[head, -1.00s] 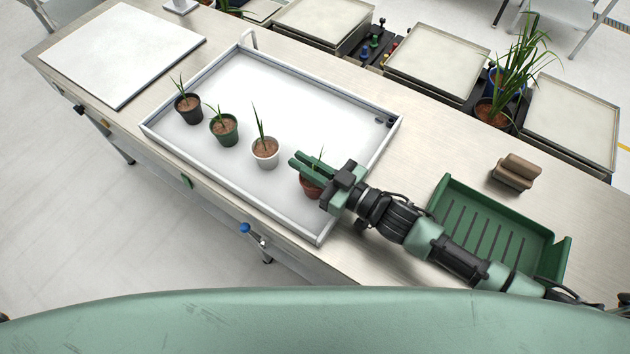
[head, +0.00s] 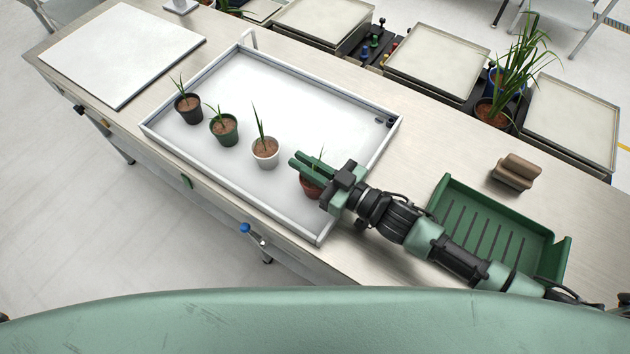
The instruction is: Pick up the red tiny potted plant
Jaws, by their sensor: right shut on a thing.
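The red tiny potted plant (head: 309,188) is in the front right part of the white tray (head: 190,107), a reddish-brown pot with thin green leaves. My right gripper (head: 304,166) reaches in from the right and is shut on it; the fingers and wrist hide part of the pot. I cannot tell whether the pot touches the tray floor. A white pot (head: 265,150), a green pot (head: 224,130) and a black pot (head: 188,108), each with a small plant, stand in a row to its left. My left gripper is not in view.
A green slotted bin (head: 440,192) lies under my right arm on the right, with a brown block (head: 515,172) behind it. A white board (head: 120,50) lies at the far left. The tray's middle and back are clear. Larger plants (head: 505,85) stand beyond the table.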

